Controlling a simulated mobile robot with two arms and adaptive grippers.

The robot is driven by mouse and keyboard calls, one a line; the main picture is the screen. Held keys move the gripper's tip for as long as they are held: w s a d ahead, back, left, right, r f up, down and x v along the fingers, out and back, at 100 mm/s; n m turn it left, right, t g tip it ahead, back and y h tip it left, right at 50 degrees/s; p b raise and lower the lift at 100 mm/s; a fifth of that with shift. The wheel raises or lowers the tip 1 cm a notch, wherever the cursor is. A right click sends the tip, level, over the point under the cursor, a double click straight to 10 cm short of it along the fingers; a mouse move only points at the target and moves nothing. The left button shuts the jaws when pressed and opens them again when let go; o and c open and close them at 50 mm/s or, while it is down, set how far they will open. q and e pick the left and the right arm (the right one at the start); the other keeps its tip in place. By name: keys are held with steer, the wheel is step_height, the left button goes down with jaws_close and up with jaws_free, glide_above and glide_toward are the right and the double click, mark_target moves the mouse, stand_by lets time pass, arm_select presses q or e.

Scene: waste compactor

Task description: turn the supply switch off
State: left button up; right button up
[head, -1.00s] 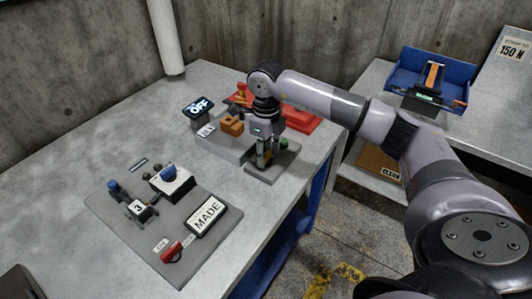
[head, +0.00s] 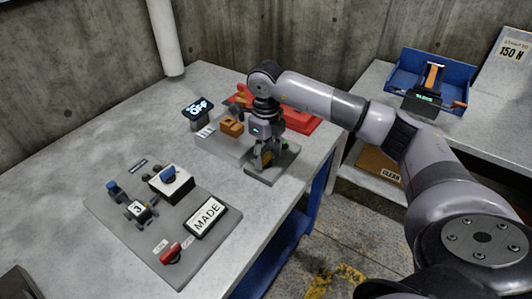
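I cannot tell for certain which control is the supply switch. A red-handled switch (head: 171,251) with two small labels beside it sits at the front of a grey panel (head: 122,222) on the table. My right gripper (head: 265,164) points down over a small grey base (head: 281,166) at the table's right edge, well apart from the red handle. Its fingers are spread, with a small yellowish part between or behind them; contact is not clear. A small display (head: 197,108) behind it reads OFF. My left gripper is not in view.
An orange-brown block (head: 232,127) and a red tray (head: 304,121) stand near my gripper. The table's left part is clear.

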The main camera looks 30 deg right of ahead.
mark_target(266, 156)
steer(key=shift+o, duration=0.6)
steer(key=shift+r, duration=0.1)
step_height(266, 156, up, 12)
steer(key=shift+f, duration=0.2)
stand_by(0.4)
